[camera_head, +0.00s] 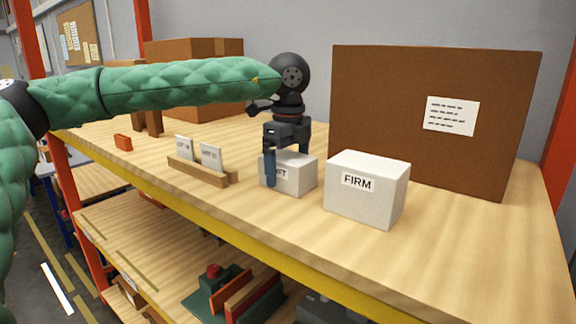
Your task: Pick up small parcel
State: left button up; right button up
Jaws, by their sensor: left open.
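A small white parcel (301,177) stands on the wooden shelf top, its label ending in "FT" and partly covered by a finger. A larger white parcel (366,192) labelled "FIRM" stands to its right. My left gripper (287,160) points down over the smaller parcel, jaws open. One blue finger is in front of the parcel's near left side; the other is farther back, partly hidden behind the parcel. I cannot tell whether either finger touches it. My right gripper is not in view.
A big brown box (390,110) with a paper label stands behind the parcels. Another cardboard box (215,100) is at the back left. A wooden holder (200,172) with two cards and a small orange block (123,142) lie to the left. The shelf has a yellow front edge (240,240).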

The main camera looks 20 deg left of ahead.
pick_arm(q)
jog(key=shift+s, duration=0.15)
jog(key=shift+c, duration=1.1)
jog(key=c, duration=1)
jog(key=shift+c, duration=0.2)
